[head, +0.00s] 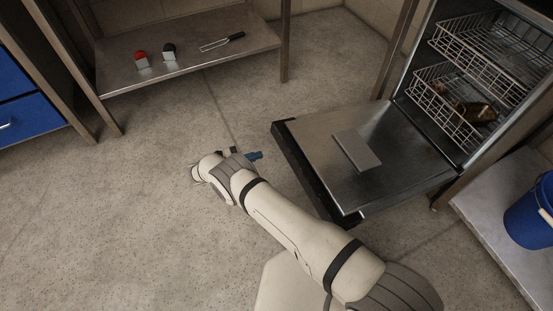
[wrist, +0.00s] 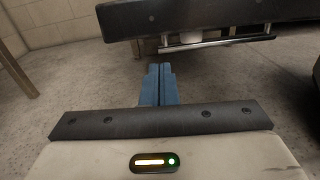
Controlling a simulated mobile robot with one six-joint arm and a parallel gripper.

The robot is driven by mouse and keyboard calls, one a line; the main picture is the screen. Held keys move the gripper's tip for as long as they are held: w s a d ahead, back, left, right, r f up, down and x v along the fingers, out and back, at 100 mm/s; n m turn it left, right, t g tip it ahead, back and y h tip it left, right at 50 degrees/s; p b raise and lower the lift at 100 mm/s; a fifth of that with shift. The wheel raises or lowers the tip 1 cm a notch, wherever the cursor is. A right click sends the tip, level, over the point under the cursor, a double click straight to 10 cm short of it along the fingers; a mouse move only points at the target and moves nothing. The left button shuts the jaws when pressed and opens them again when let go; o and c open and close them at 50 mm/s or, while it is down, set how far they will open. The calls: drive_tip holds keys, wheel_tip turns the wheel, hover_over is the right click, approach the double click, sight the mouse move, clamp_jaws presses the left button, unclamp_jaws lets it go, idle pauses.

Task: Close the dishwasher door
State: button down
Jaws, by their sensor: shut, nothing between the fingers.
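The dishwasher door (head: 395,150) hangs open, folded down about level, with its inner steel face up. Its dark outer edge (head: 305,175) points left toward my arm. My gripper (head: 257,156) is shut and empty, just left of the door's edge and apart from it as far as I can tell. In the wrist view my shut blue fingers (wrist: 158,84) point toward the underside of the dark door panel (wrist: 200,18). A metal bar handle (wrist: 215,43) runs along that panel, beyond the fingertips.
Two wire racks (head: 485,55) sit inside the dishwasher, the lower holding brown items. A steel shelf (head: 190,45) with small items stands at the back left. A blue bucket (head: 528,220) stands on a low shelf at right. The floor (head: 110,220) at left is clear.

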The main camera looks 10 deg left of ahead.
wheel_tip(320, 180, down, 5)
drive_tip(key=s+n+t, duration=0.1)
drive_tip(key=s+t, duration=0.1)
drive_tip(key=w+d+r, duration=0.4)
drive_tip(key=w+d, duration=0.2)
drive_tip(key=d, duration=0.1)
drive_tip(key=shift+d+r, duration=0.3)
drive_tip(key=shift+r, duration=0.1)
